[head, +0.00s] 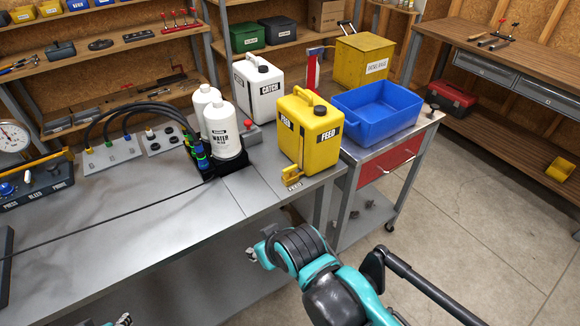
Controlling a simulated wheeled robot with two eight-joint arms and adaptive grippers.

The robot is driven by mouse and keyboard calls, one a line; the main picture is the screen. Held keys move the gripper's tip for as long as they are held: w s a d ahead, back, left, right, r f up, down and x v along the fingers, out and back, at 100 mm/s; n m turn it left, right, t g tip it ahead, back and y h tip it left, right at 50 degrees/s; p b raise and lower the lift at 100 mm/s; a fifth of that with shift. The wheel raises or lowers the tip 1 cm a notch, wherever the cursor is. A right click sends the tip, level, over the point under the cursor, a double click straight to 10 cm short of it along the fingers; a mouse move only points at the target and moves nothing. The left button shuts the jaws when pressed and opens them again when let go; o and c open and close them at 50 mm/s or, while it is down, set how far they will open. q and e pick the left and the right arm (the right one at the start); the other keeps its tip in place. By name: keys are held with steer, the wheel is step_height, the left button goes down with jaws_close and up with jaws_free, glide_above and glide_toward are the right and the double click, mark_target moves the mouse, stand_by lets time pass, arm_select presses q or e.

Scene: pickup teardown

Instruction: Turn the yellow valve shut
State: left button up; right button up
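The yellow valve (292,176) sits at the front right edge of the grey workbench, just in front of the yellow FEED jug (310,132). A small label (295,187) lies by its foot. My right gripper (251,256) is in front of the bench edge, below and left of the valve and apart from it. Its fingers are small and partly hidden by my teal wrist, so its opening is unclear. Of my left gripper (123,320), only a bit shows at the bottom edge. The valve's handle angle is hard to read.
White bottles (225,130) in a black holder, hoses and a white CATCH jug (258,88) stand left of and behind the yellow jug. A blue bin (378,112) sits on the cart at right. A black cable (110,225) crosses the clear front bench (130,210).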

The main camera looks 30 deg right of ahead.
arm_select(q)
steer(key=w+d+r+n+g+h+p, duration=0.15)
steer(key=w+d+r+n+h, duration=0.3)
steer(key=d, duration=0.45)
steer(key=n+g+h+p, duration=0.65)
steer(key=n+h, duration=0.25)
steer(key=n, duration=0.5)
glide_toward(289, 168)
steer(key=shift+s+d+f+m+t, duration=0.1)
steer(key=shift+s+d+m+t, duration=0.15)
steer(key=shift+d+t, duration=0.2)
steer(key=b+x, duration=0.2)
steer(key=x, duration=0.5)
steer(key=shift+d+f, duration=0.15)
steer(key=shift+d, duration=0.2)
jaws_close()
